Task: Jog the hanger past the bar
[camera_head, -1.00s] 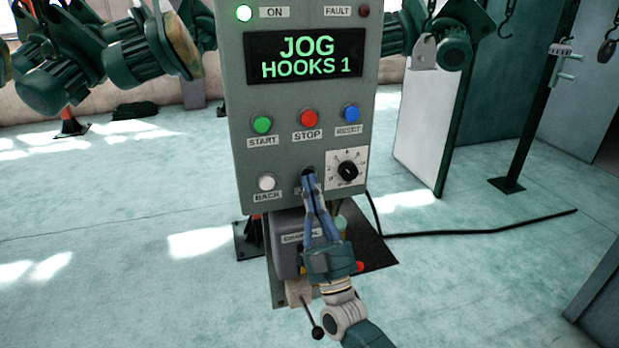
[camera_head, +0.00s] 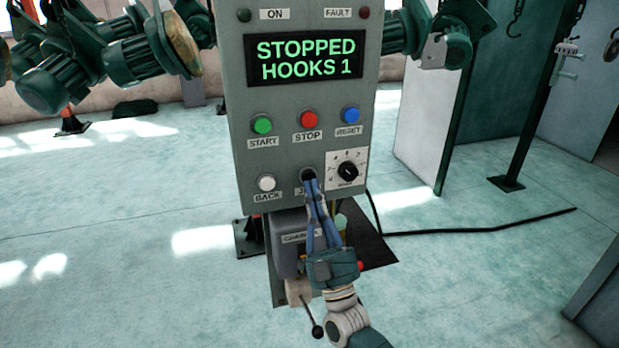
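The grey control box (camera_head: 245,165) stands in the middle of the view. Its display (camera_head: 305,58) reads "STOPPED HOOKS 1", and the ON lamp (camera_head: 243,15) is dark. A dark button (camera_head: 308,174) sits at the lower middle of the panel, its label mostly hidden by my gripper. My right gripper (camera_head: 311,186) is just below that button, with its blue fingers together at the tips. Whether the tips touch the button I cannot tell. Green hoist parts hang at the left (camera_head: 150,55) and at the right (camera_head: 445,48). My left gripper is not in view.
The panel also has a green START button (camera_head: 261,124), a red STOP button (camera_head: 308,119), a blue RESET button (camera_head: 351,115), a white BACK button (camera_head: 267,183) and a dial (camera_head: 347,171). A black cable (camera_head: 480,230) crosses the floor. Open floor lies to the left.

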